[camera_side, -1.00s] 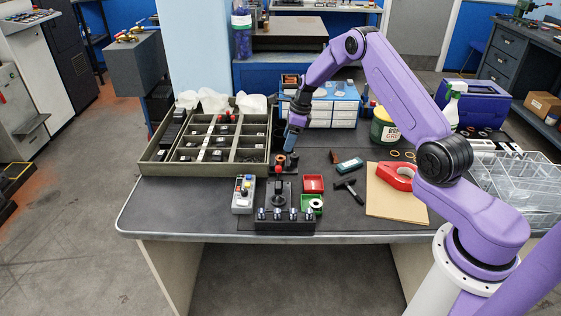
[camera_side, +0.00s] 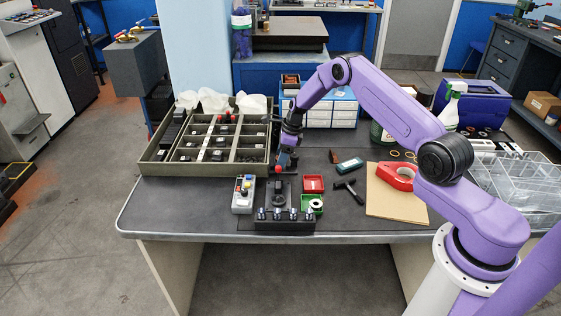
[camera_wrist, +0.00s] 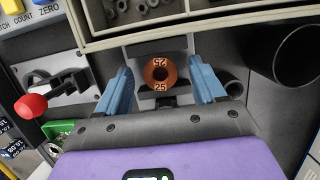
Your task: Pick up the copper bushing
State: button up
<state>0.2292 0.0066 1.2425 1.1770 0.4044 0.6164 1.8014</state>
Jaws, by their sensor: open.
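My gripper (camera_wrist: 160,82) is open, with a finger on each side of the bushing and visible gaps between. In the side view my gripper (camera_side: 286,159) points down at the table, just right of the divided tray. The bushing is mostly hidden by the gripper there.
A lever with a red knob (camera_wrist: 30,106) stands close left in the wrist view. The divided tray (camera_side: 163,171) is left of my gripper. A dark cylinder (camera_wrist: 298,55) is at the wrist view's right. A control box (camera_side: 244,195), red bin (camera_side: 314,184) and hammer (camera_side: 347,188) lie in front.

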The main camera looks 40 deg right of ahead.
jog(key=c, duration=1.2)
jog(key=shift+o, duration=0.2)
jog(key=shift+r, duration=0.45)
jog(key=v, duration=0.3)
jog(key=shift+w+a, duration=0.1)
jog(key=shift+a, duration=0.25)
jog(key=s+a+r, duration=0.2)
jog(key=s+r, duration=0.7)
jog(key=s, duration=0.4)
jog(key=shift+s+r, duration=0.15)
jog(key=shift+s, duration=0.05)
jog(key=shift+a, duration=0.1)
